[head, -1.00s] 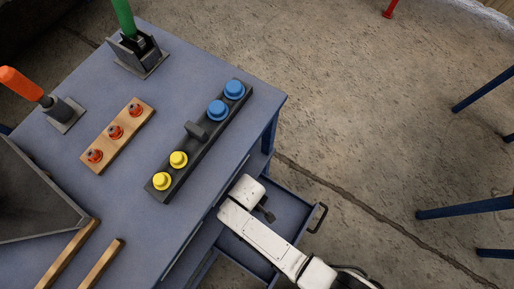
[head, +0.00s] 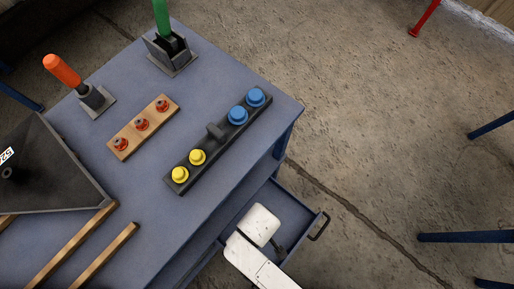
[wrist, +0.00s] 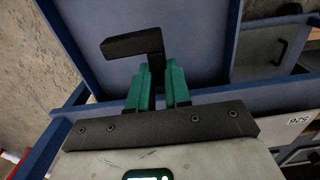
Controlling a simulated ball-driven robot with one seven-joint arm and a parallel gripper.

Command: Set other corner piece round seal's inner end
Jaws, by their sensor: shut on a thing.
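My gripper (wrist: 161,82) shows in the wrist view with its two green fingers close together. It is shut on a dark L-shaped corner piece (wrist: 132,44), which sticks out past the fingertips to the left. In the head view my white wrist is over the open blue drawer (head: 299,235), and a small dark part shows beside it. I cannot make out the seal or its inner end in either view. A dark grey slanted housing (head: 50,185) with a white label stands at the table's left.
On the blue table (head: 135,195) are a black bar (head: 213,157) with yellow and blue knobs, a wooden block (head: 128,133) with red knobs, an orange-handled clamp (head: 92,97), a green-handled clamp (head: 170,58) and wooden strips (head: 108,255). Open floor lies to the right.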

